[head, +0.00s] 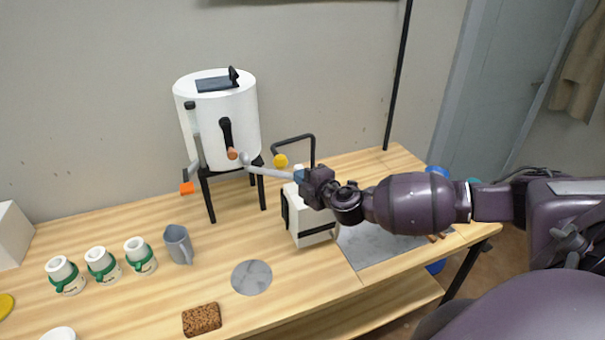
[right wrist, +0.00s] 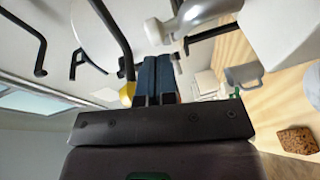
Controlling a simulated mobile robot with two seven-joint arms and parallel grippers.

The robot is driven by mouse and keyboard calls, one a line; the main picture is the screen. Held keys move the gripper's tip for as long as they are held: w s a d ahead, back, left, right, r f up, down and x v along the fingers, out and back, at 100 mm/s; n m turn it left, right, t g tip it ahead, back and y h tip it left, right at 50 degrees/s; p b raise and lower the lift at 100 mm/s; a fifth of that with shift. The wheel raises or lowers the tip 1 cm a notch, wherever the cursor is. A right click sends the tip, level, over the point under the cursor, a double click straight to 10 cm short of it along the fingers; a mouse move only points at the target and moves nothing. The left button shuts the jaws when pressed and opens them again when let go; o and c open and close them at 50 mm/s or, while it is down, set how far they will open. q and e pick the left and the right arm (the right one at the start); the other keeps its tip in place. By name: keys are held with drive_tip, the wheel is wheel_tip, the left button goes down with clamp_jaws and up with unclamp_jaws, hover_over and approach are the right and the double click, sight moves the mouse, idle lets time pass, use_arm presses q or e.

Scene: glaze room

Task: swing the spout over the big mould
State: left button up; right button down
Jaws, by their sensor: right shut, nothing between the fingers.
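The white tank (head: 220,125) stands on a black stand. Its grey spout (head: 268,171) reaches right from the tank front, its outer end close to my right gripper (head: 300,177) and near the top of the big mould. The big mould (head: 308,217) is a white block with dark straps, partly hidden behind my gripper. In the right wrist view the blue fingers (right wrist: 155,80) are shut and empty, with the spout (right wrist: 200,12) just above them; contact cannot be told. My left gripper is out of view.
A grey jug (head: 178,246), several small green-banded moulds (head: 102,266), a round grey disc (head: 252,278) and a cork block (head: 201,320) lie on the wooden table. A black bent rod with a yellow ball (head: 280,161) rises behind the mould. A grey slab (head: 370,248) lies right.

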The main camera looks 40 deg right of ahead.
drive_tip(key=shift+w+d+f, duration=0.1)
drive_tip(key=shift+w+d, duration=0.2)
drive_tip(key=shift+w, duration=0.05)
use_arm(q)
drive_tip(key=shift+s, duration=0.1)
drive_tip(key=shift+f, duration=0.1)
use_arm(e)
drive_tip(key=b, duration=0.1)
drive_tip(key=n+y+b, duration=0.1)
drive_tip(key=shift+w+d+f+b, duration=0.1)
drive_tip(key=shift+w+d+b, duration=0.05)
drive_tip(key=shift+d+b, duration=0.2)
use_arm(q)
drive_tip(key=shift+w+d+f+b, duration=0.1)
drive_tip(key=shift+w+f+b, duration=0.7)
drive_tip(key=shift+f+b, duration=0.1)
use_arm(e)
drive_tip(key=shift+w+d+r+n+y, duration=0.2)
drive_tip(key=shift+w+d+n+y, duration=0.25)
drive_tip(key=shift+d+y, duration=0.35)
